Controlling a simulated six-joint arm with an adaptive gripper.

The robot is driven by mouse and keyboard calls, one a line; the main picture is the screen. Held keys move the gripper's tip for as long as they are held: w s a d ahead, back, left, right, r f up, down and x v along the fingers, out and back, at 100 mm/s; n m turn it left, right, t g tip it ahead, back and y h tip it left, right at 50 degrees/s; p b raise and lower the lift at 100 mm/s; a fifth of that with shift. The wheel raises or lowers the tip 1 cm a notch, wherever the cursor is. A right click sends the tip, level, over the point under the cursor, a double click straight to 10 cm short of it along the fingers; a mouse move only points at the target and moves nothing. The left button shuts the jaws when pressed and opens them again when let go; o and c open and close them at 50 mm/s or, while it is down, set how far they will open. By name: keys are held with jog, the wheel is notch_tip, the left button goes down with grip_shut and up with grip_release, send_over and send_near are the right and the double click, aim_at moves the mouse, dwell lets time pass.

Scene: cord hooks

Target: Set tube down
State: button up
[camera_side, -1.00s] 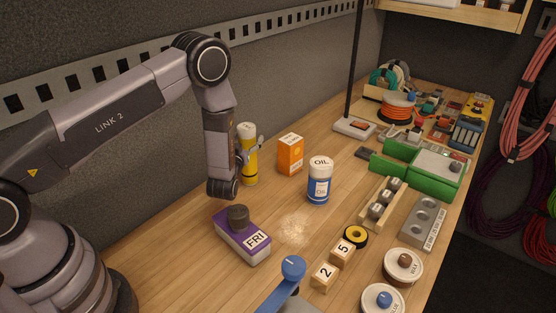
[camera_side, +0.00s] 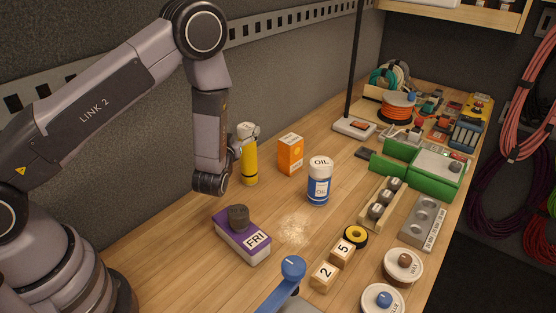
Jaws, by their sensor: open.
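The yellow tube (camera_side: 249,162) stands upright on the wooden bench near the back wall, with a pale cap at its top. My gripper (camera_side: 246,139) is open, at the upper part of the tube. My wrist hides much of the gripper on the left, and I cannot tell whether a finger touches the tube.
An orange box (camera_side: 290,154) and a blue and white oil bottle (camera_side: 319,182) stand to the right of the tube.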

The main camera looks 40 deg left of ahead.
jog(key=s+d+r+g+h, duration=0.1)
jog(key=s+r+h, duration=0.1)
jog(key=r, duration=0.4)
jog(key=s+d+r+m+g+h, duration=0.1)
jog(key=d+r+g+h, duration=0.15)
jog(key=r, duration=0.35)
jog(key=s+r+g+h, duration=0.1)
jog(key=s+r+h, duration=0.15)
jog(key=r, duration=0.35)
jog(key=s+a+r+m+g, duration=0.1)
jog(key=s+r+m+g, duration=0.1)
jog(key=s, duration=1.2)
jog(key=s+r+m+g+h, duration=0.1)
jog(key=s+g, duration=0.3)
jog(key=s, duration=0.9)
jog(key=shift+s+a+r+m, duration=0.35)
jog(key=shift+r+m, duration=0.35)
jog(key=shift+r, duration=0.05)
